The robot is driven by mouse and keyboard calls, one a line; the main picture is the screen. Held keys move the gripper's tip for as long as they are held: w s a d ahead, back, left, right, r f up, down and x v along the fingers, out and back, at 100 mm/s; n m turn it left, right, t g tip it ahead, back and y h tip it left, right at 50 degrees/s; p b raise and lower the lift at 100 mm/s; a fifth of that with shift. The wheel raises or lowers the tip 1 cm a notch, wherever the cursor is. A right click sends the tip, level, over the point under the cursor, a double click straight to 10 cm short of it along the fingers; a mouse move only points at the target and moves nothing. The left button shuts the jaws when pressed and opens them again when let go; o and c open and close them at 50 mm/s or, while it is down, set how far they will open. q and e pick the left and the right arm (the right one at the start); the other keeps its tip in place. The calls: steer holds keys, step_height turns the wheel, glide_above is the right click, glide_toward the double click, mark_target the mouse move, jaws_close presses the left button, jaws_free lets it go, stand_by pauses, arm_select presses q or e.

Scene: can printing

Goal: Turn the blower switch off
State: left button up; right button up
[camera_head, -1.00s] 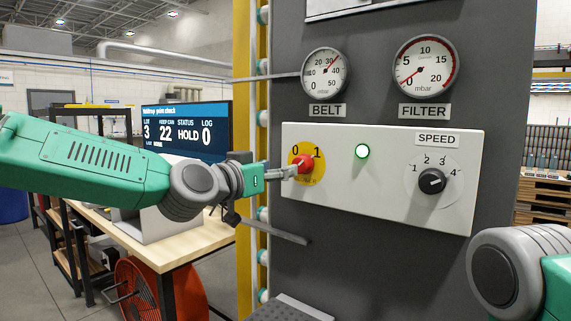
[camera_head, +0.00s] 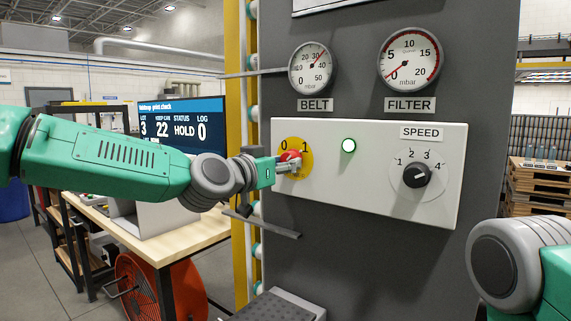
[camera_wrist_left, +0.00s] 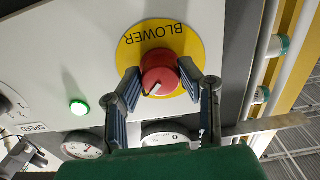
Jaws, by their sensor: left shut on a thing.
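The blower switch is a red knob (camera_head: 288,157) on a yellow disc (camera_head: 306,162) marked 0 and 1, on the left of a white control panel (camera_head: 330,190). In the left wrist view the red knob (camera_wrist_left: 158,74) shows a white pointer mark, with BLOWER printed on the yellow disc (camera_wrist_left: 134,52). My left gripper (camera_head: 287,166) is at the knob; in the wrist view its two fingers (camera_wrist_left: 160,88) are on either side of the knob, shut on it. My right gripper is out of view; only part of my right arm shows at the lower right.
A lit green lamp (camera_head: 348,145) and a black SPEED knob (camera_head: 416,175) are to the right on the panel. BELT (camera_head: 311,67) and FILTER (camera_head: 409,60) gauges are above. A grey bar (camera_head: 268,227) juts out below the panel. A screen (camera_head: 182,132) stands behind my left arm.

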arm_select(q)
steer(key=shift+o, duration=0.2)
steer(key=shift+w+a+r+n+b, duration=0.15)
steer(key=shift+n+b, duration=0.25)
steer(key=shift+n, duration=0.5)
steer(key=n+b, duration=0.2)
steer(key=n, duration=0.5)
steer(key=shift+r+b, duration=0.1)
steer(key=shift+b, duration=0.2)
steer(key=n+b, duration=0.1)
steer(key=n, duration=0.3)
steer(key=shift+n, duration=0.3)
steer(key=n+b, duration=0.1)
steer(key=n, duration=0.3)
steer(key=shift+r+n+b, duration=0.1)
steer(key=shift+n+b, duration=0.2)
steer(key=shift+b, duration=0.05)
